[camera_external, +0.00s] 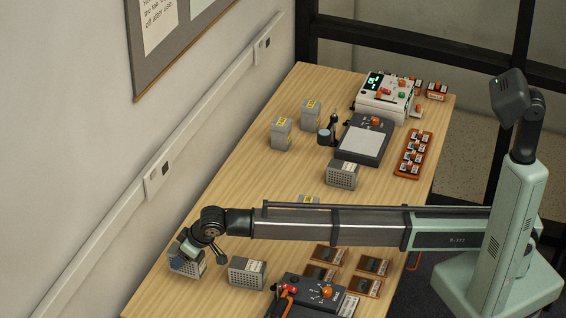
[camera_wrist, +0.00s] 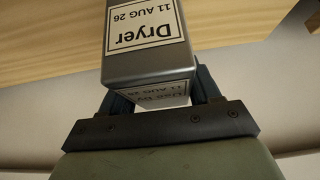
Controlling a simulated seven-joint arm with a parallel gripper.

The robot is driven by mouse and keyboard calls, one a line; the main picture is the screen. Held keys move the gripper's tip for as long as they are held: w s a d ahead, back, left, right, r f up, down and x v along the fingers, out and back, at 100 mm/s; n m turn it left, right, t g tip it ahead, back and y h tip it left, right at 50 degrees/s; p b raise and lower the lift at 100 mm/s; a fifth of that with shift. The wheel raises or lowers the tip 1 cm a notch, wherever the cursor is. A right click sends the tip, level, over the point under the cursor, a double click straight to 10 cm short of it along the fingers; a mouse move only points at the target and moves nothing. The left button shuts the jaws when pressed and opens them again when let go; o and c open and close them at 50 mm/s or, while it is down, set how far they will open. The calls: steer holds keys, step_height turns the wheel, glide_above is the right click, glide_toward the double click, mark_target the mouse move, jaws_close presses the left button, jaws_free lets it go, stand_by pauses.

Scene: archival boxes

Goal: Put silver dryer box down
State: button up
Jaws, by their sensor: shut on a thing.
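The silver dryer box (camera_wrist: 150,70) is a grey metal box with a white label reading "Dryer 11 AUG 26", upside down in the wrist view. My gripper (camera_wrist: 163,92) is shut on it, with a dark finger on each side. In the external view my gripper (camera_external: 188,248) is at the table's near left edge, and the box (camera_external: 188,267) shows below it, partly covered by the wrist. I cannot tell whether its underside touches the table.
A similar grey box (camera_external: 247,271) stands just right of the held one on the wooden table (camera_external: 240,190). Other grey boxes (camera_external: 281,133) stand farther back. Brown trays (camera_external: 373,263) and a dark device (camera_external: 312,293) are at front right. The wall rail (camera_external: 165,172) runs along the left.

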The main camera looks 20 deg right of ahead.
step_height(320, 180, up, 4)
steer(key=shift+r, duration=0.1)
steer(key=shift+w+d+r, duration=0.1)
steer(key=shift+w+r, duration=0.15)
steer(key=w+d+r+m+t+h, duration=0.1)
steer(key=w+d, duration=0.5)
steer(key=d, duration=0.3)
steer(key=w+d+m, duration=0.1)
steer(key=w+d, duration=0.6)
steer(key=d, duration=0.1)
steer(key=shift+s+d+n+g+y, duration=0.5)
steer(key=shift+s+d+n, duration=0.5)
steer(key=shift+s+d, duration=0.9)
steer(key=shift+w+d+f, duration=0.1)
steer(key=shift+f, duration=2.45)
steer(key=shift+w+d+f, duration=0.1)
steer(key=shift+f, duration=2.45)
steer(key=shift+s+f, duration=0.1)
steer(key=o, duration=1.3)
steer(key=shift+c, duration=0.2)
